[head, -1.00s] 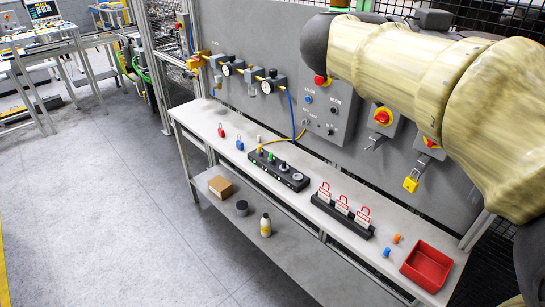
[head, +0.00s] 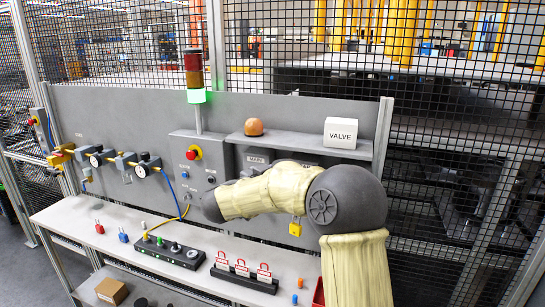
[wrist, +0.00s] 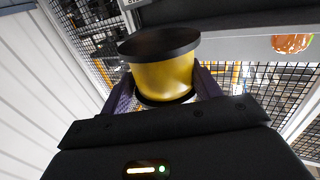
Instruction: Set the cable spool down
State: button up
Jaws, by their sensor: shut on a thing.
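The cable spool (wrist: 163,75), yellow with black flanges, sits between the two fingers of my gripper (wrist: 160,88) in the wrist view. My gripper is shut on it, and the spool's lower end is partly hidden behind the gripper body. In the head view my arm reaches across in front of the grey panel, and neither gripper nor spool shows there. No surface is seen touching the spool in the wrist view.
The panel's top shelf (head: 290,140) bears an orange-brown round object (head: 254,127) and a white VALVE box (head: 340,133), with room between them. Below, the bench (head: 75,217) holds a black socket block (head: 168,252), a tag rack (head: 243,278) and padlocks. Mesh fencing stands behind.

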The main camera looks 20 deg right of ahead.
jog(key=w+f+n+t+y, duration=0.1)
jog(key=f, duration=0.3)
jog(key=w+d+f+t, duration=0.1)
jog(key=f, duration=0.3)
jog(key=w+d+f+n+t+y, duration=0.1)
jog(key=f, duration=0.3)
jog(key=shift+w+d+f+n+y, duration=0.2)
jog(key=shift+w+f+n+y, duration=0.1)
jog(key=shift+w, duration=0.1)
notch_tip(320, 180, down, 13)
jog(key=n+t+y, duration=0.3)
jog(key=y, duration=0.1)
jog(key=c, duration=0.3)
jog(key=s+a+f+n+t+y+b, duration=0.1)
jog(key=s+a+f+n+y+b, duration=0.1)
jog(key=f, duration=0.7)
jog(key=s+a+f+n+t+y+b, duration=0.1)
jog(key=s+a+f+n+y+b, duration=0.1)
jog(key=s+f, duration=0.4)
jog(key=s+a+f+n+y+b, duration=0.2)
jog(key=s+a+f+y+b, duration=0.2)
jog(key=f, duration=1)
jog(key=shift+s+t+y+b, duration=0.4)
jog(key=shift+s+b, duration=0.05)
jog(key=shift+b, duration=0.55)
jog(key=shift+s, duration=0.1)
